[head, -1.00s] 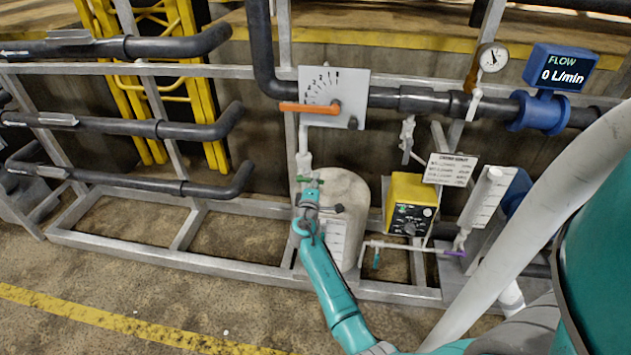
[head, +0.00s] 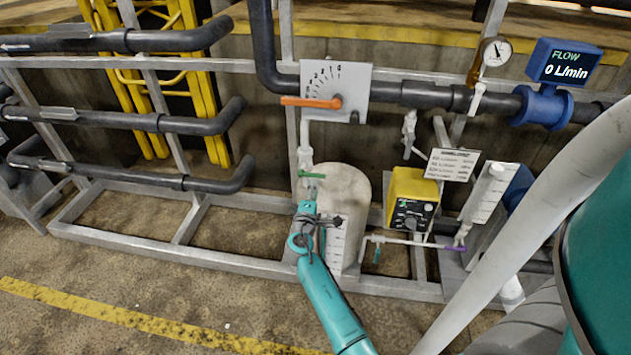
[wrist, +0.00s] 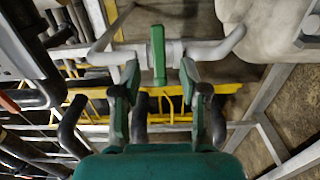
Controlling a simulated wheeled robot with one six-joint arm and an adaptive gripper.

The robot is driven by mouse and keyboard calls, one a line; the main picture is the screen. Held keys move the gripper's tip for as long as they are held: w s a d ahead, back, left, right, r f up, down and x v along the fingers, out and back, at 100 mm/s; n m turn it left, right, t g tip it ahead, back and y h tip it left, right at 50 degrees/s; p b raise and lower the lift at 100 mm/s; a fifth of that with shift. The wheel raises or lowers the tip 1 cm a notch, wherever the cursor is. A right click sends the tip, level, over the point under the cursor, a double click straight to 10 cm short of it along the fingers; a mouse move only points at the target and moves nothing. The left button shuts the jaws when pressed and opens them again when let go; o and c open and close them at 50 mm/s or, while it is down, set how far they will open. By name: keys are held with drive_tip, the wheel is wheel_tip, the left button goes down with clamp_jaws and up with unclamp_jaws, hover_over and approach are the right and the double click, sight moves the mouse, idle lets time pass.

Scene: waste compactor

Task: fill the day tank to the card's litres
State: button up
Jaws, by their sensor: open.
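The white day tank (head: 348,180) stands upright behind my arm, with a marked scale strip (head: 338,240) on its front, partly covered. A green-handled valve (head: 312,174) sits on the white pipe at the tank's upper left. My gripper (head: 311,187) is open just below the green handle. In the wrist view the handle (wrist: 158,55) stands between and slightly beyond the open fingertips (wrist: 158,74), with no clear contact. The white card (head: 452,164) hangs right of the tank; its text is too small to read. The blue flow meter (head: 562,65) reads 0 L/min.
An orange lever (head: 310,102) lies across a graduated plate (head: 340,90). A yellow control box (head: 412,198), a purple-handled valve (head: 452,247) and a clear gauge column (head: 490,190) stand at right. Dark pipes (head: 120,123) and grey frame rails lie left. Floor in front is open.

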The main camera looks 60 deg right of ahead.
drive_tip(key=v, duration=0.4)
drive_tip(key=shift+s+a, duration=0.1)
drive_tip(key=shift+a, duration=0.25)
